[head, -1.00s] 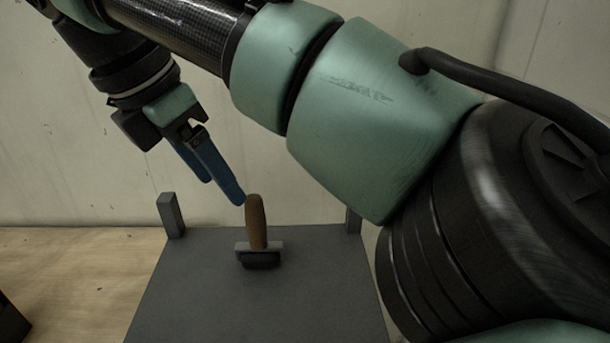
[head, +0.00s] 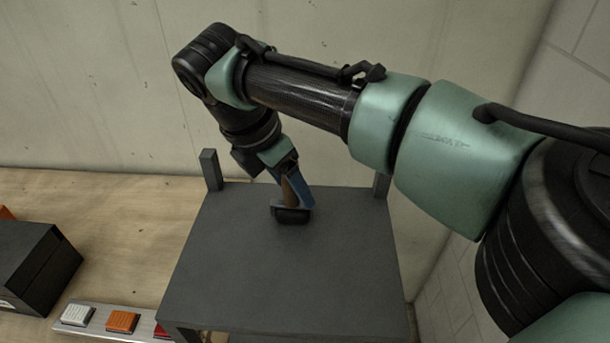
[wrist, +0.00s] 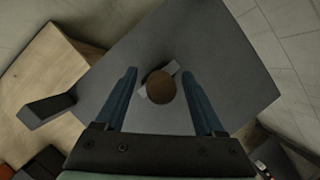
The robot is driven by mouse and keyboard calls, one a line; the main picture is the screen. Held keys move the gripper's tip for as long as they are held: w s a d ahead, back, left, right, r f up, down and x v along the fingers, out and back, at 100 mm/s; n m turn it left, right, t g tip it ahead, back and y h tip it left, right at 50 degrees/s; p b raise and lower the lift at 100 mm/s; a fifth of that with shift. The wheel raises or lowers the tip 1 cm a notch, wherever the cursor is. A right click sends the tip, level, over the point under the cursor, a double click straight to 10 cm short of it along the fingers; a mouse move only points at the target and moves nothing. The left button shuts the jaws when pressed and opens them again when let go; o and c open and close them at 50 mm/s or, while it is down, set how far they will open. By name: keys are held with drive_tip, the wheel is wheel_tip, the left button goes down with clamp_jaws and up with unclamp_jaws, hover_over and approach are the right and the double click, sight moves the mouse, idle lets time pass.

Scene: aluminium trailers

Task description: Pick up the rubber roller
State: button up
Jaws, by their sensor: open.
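The rubber roller (head: 291,215) stands on the grey table with its dark roller head down and its brown wooden handle up. In the wrist view the round end of the roller's handle (wrist: 161,87) faces the camera. My gripper (head: 303,206) is open, with its blue fingers reaching down beside the handle. In the wrist view the open fingers of my gripper (wrist: 158,75) lie on either side of the handle, with a gap showing on both sides. In the head view the fingers hide part of the handle.
The grey table (head: 290,270) has upright posts at its back corners (head: 211,170) and is otherwise bare. A black box (head: 35,265) stands at left on a wooden surface (head: 120,215). A metal strip with white (head: 77,315) and orange (head: 122,321) blocks lies at front left. A wall stands close behind.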

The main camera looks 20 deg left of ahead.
drive_tip(key=shift+w+f, duration=0.1)
drive_tip(key=shift+f, duration=0.3)
drive_tip(key=shift+c, duration=0.3)
drive_tip(key=shift+r, duration=0.1)
clamp_jaws()
